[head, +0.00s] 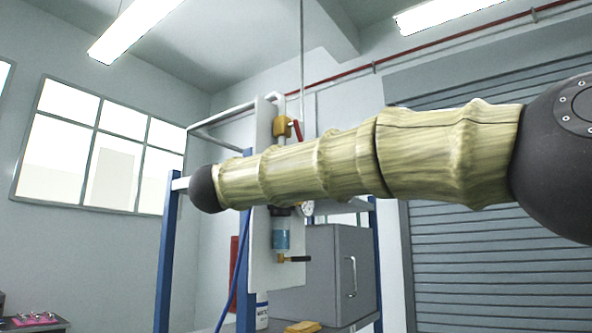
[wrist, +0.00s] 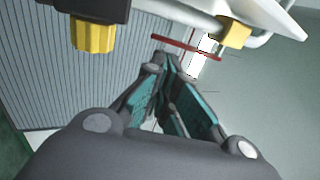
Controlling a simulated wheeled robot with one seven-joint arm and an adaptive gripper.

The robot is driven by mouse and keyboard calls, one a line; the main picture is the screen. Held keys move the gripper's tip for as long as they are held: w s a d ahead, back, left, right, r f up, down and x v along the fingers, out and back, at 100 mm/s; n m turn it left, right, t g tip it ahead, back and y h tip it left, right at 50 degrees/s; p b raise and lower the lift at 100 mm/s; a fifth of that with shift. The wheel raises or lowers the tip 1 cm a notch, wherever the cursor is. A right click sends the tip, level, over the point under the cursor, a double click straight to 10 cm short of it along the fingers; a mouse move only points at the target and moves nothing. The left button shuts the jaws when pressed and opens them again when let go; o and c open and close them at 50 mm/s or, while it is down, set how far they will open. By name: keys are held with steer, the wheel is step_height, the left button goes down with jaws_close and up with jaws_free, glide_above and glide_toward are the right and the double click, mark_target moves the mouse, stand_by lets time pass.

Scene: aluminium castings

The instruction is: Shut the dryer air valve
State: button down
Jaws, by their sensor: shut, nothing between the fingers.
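A brass valve (head: 283,127) with a red lever (head: 297,131) sits at the top of a white panel in the head view. A lower brass valve (head: 281,259) with a black lever (head: 298,259) sits under a blue-filled bowl (head: 281,233). Neither is labelled, so I cannot tell which is the dryer's. In the wrist view, a red bar (wrist: 180,45), apparently the lever, runs beside a brass block (wrist: 234,32). My gripper (wrist: 161,67) is shut and empty, its tips just below the red bar in the picture. Contact is unclear. My arm hides my gripper in the head view.
My arm crosses in front of the white panel (head: 264,275) and the blue frame (head: 166,258). A grey cabinet (head: 327,272) stands right of the panel. A blue hose (head: 234,275) hangs at left. Another brass fitting (wrist: 93,37) is near the wrist view's top left.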

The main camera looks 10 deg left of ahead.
steer(key=shift+b+v, duration=0.55)
steer(key=shift+v, duration=1.8)
steer(key=shift+a, duration=0.1)
steer(key=shift+w+n, duration=0.1)
steer(key=shift+n, duration=0.2)
steer(key=n+p, duration=0.2)
steer(key=n, duration=0.3)
steer(key=a+n+p, duration=0.1)
steer(key=n+p, duration=0.1)
steer(key=n, duration=0.4)
steer(key=r+n+t+p, duration=0.1)
steer(key=n+p, duration=0.2)
steer(key=n, duration=0.3)
steer(key=shift+a+r, duration=0.1)
steer(key=shift+a, duration=0.25)
